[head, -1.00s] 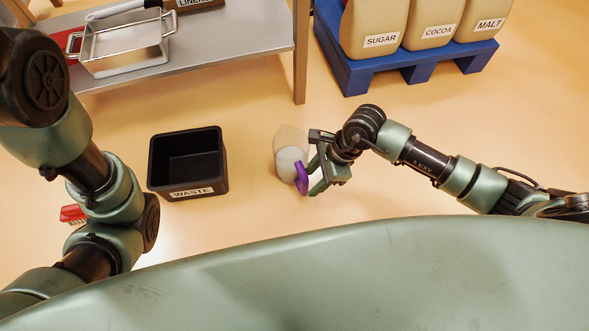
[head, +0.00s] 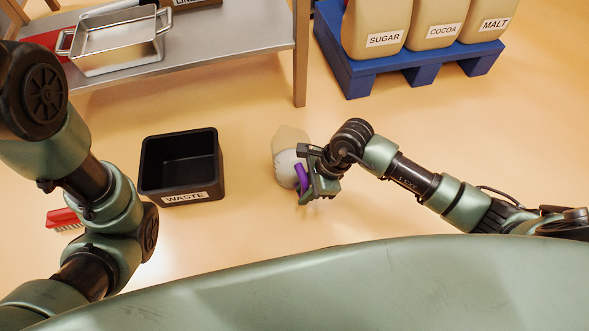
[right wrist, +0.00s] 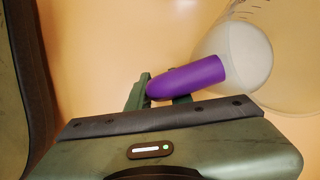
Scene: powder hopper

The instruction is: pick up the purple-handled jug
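The purple-handled jug (head: 287,167) is on the floor right of the waste bin. It has a pale, see-through body with whitish contents, and its purple handle (head: 301,178) faces my right gripper. My right gripper (head: 305,188) is at the handle, with its fingers close together around it. In the right wrist view, the handle (right wrist: 195,76) crosses the two green fingers (right wrist: 160,95) and hides part of them. The jug's round body (right wrist: 235,55) lies beyond at the upper right. My left arm is at the left of the head view; its gripper does not show.
A black bin labelled WASTE (head: 181,197) stands left of the jug. A red brush (head: 63,218) lies by my left arm. A blue pallet (head: 375,78) carries labelled containers. Floor right of my right arm is clear.

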